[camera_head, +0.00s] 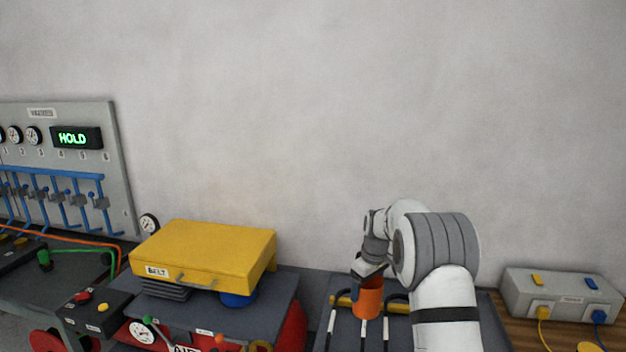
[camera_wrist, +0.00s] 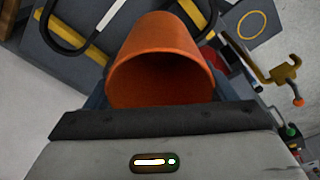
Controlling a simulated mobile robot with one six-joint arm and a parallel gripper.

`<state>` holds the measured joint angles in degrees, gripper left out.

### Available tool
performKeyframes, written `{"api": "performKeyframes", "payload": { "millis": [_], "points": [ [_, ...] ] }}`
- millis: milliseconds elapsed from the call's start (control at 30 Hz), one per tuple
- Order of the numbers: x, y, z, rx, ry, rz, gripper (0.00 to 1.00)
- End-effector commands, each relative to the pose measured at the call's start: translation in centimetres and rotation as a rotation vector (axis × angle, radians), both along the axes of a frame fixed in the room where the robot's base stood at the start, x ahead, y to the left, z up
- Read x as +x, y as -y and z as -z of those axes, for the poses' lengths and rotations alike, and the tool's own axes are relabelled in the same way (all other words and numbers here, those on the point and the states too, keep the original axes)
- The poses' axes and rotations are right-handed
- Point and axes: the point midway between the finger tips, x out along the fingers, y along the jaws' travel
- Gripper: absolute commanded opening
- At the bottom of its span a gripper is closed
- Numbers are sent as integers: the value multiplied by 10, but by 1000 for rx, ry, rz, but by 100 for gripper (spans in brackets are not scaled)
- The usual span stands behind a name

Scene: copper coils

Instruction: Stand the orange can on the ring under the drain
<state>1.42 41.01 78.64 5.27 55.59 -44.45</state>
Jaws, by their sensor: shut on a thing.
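My gripper (camera_head: 368,272) is shut on the orange can (camera_head: 368,300), which hangs below it over the dark bench at the right. In the wrist view the orange can (camera_wrist: 160,58) fills the middle, its open mouth facing the camera, with the gripper's dark edge in front of it. A yellow ring (camera_wrist: 251,24) outlined on a dark surface shows at the upper right of the wrist view, apart from the can. I cannot make out the drain for certain; a brass-coloured pipe fitting (camera_wrist: 277,74) shows at the right of the wrist view.
A yellow case (camera_head: 205,252) marked BELT stands left of the arm. A grey box (camera_head: 560,294) with yellow and blue plugs sits on a wooden top at the right. Black-and-white hoses or handles (camera_head: 333,322) lie around the can. A gauge panel (camera_head: 65,165) reads HOLD at the left.

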Motion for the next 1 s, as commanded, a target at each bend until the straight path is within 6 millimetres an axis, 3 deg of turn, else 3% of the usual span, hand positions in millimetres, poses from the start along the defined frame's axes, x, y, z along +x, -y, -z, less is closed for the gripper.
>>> {"api": "performKeyframes", "payload": {
  "millis": [267,500,800,1000],
  "points": [
    [-47,0,47,-11,-7,215,52],
    [-118,1,95,-12,-3,475,52],
    [-189,0,126,0,6,689,52],
    [-192,0,159,3,9,707,52]
  ]
}}
